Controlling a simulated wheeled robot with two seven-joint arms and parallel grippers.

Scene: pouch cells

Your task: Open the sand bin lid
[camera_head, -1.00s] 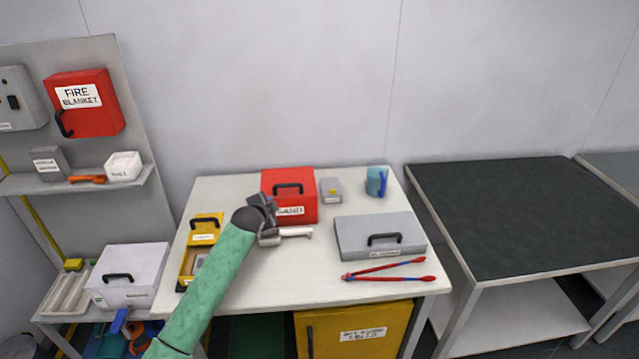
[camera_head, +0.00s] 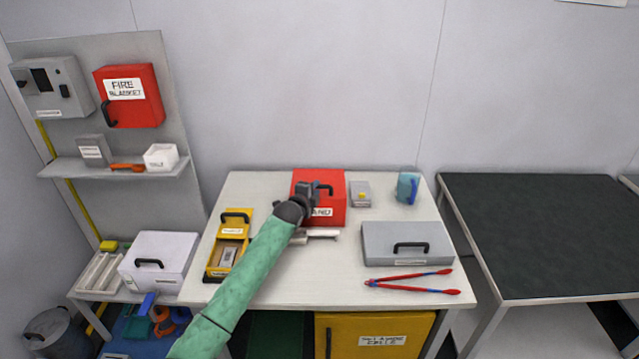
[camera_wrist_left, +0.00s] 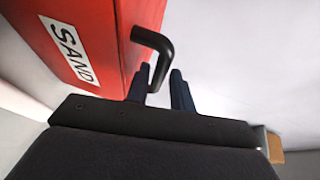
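The red sand bin (camera_head: 333,211) with its white SAND label stands at the back of the white table, and its lid looks shut. Its black handle (camera_head: 325,188) is on the lid, partly hidden by my left gripper. My left gripper (camera_head: 313,187) is in front of the bin at the handle. In the left wrist view, the bin (camera_wrist_left: 105,25) fills the upper left. The black handle (camera_wrist_left: 157,45) reaches down between the two dark fingers of the gripper (camera_wrist_left: 163,88), which are apart with a gap showing. My right gripper is not in view.
A yellow box (camera_head: 236,217), a grey case (camera_head: 385,259), red tongs (camera_head: 412,279), a small grey box (camera_head: 361,200) and a blue cup (camera_head: 407,189) are on the table (camera_head: 270,293). A pale-handled tool (camera_head: 322,233) lies before the bin.

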